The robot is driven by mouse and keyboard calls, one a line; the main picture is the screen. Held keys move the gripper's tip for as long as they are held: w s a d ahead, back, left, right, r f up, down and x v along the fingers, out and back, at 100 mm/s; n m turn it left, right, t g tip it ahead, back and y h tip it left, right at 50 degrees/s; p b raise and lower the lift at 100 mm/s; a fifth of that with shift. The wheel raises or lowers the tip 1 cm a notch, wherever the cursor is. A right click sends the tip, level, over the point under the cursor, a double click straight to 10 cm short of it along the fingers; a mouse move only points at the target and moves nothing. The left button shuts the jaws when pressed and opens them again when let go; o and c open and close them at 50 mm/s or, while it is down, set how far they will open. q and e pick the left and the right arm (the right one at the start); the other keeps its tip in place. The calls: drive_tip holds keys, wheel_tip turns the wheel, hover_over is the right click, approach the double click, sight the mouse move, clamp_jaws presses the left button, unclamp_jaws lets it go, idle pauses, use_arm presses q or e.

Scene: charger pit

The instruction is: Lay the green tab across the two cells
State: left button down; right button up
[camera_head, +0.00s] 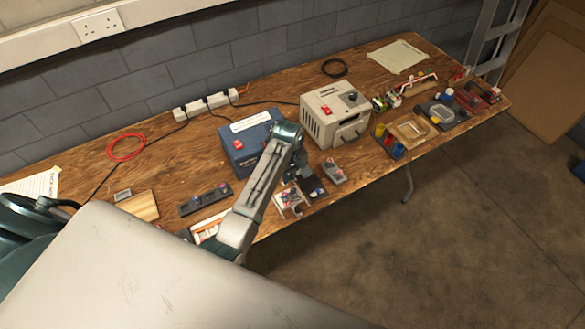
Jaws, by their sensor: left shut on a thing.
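My left arm reaches over the workbench, and its gripper (298,176) points down near the front edge, in front of the blue box. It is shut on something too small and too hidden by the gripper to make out. Just below it is a small pale holder (288,199) with dark and reddish parts, beside a dark pad (314,188). A grey holder (333,173) with small coloured parts stands to the right. A dark strip tray (205,199) with blue and red round pieces lies to the left. I cannot tell which pieces are the two cells, and no green tab is distinguishable. My right gripper is out of view.
The blue box (246,146) and a beige charger unit (333,113) stand behind the gripper. A white power strip (205,102), cables and a red ring (126,147) lie at the back. Trays and tools crowd the right end of the wooden bench (270,93).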

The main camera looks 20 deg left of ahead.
use_arm(q)
wheel_tip(320, 180, down, 4)
drive_tip(key=shift+f, duration=1.05)
drive_tip(key=shift+f, duration=0.4)
idle(0.8)
drive_tip(key=c, duration=1.3)
unclamp_jaws()
drive_tip(key=shift+c, duration=0.2)
drive_tip(key=shift+r, duration=3.55)
